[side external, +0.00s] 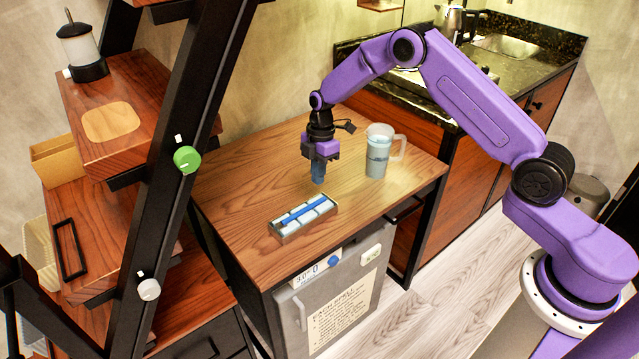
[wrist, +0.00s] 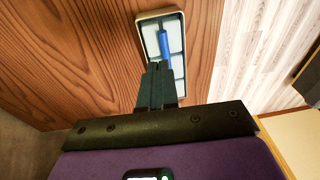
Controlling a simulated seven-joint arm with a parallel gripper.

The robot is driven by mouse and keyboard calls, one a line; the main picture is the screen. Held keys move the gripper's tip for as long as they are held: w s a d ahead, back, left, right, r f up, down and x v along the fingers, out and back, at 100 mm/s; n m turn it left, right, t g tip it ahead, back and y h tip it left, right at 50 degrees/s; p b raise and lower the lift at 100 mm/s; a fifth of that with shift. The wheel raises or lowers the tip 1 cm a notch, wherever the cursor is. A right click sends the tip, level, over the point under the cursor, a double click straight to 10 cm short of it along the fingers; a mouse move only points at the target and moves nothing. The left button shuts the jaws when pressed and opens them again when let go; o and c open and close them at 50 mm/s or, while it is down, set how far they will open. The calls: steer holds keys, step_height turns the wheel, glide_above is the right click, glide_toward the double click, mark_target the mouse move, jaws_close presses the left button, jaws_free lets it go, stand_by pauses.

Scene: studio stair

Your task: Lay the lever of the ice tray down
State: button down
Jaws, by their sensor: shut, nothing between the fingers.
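The ice tray (side external: 283,236) is a small light metal tray with pale compartments, on the wooden tabletop near its front edge. Its blue lever (side external: 303,212) runs lengthwise along the middle of the tray and looks low, close to flat; I cannot tell whether it touches the tray. In the wrist view, the tray (wrist: 181,19) and the lever (wrist: 164,44) show beyond my fingers, which hide the lever's near end. My gripper (side external: 318,181) points down, shut and empty, above the table and a little behind the tray. Its fingertips also show in the wrist view (wrist: 159,66).
A tall mug (side external: 378,155) with pale blue contents stands right of my gripper. The wooden table (side external: 240,190) is otherwise clear. A black-framed stair (side external: 165,180) rises at the left. A counter with a sink (side external: 505,45) stands behind at the right.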

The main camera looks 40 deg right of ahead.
steer(key=d+r, duration=0.5)
steer(key=r, duration=0.4)
steer(key=s+a+r+m, duration=0.1)
steer(key=s+a+r, duration=0.5)
steer(key=s+a, duration=0.2)
steer(key=s+a+r+m, duration=0.1)
steer(key=s+r, duration=0.1)
steer(key=s, duration=0.4)
steer(key=s+a+r+m, duration=0.1)
steer(key=s+a+r, duration=0.1)
steer(key=s, duration=0.4)
steer(key=s+d+m, duration=0.1)
steer(key=s+d, duration=0.2)
steer(key=s, duration=0.7)
steer(key=s+d+m+t+h, duration=0.1)
steer(key=s+d, duration=0.3)
steer(key=s, duration=0.7)
steer(key=shift+s+m, duration=0.3)
steer(key=shift+m, duration=0.1)
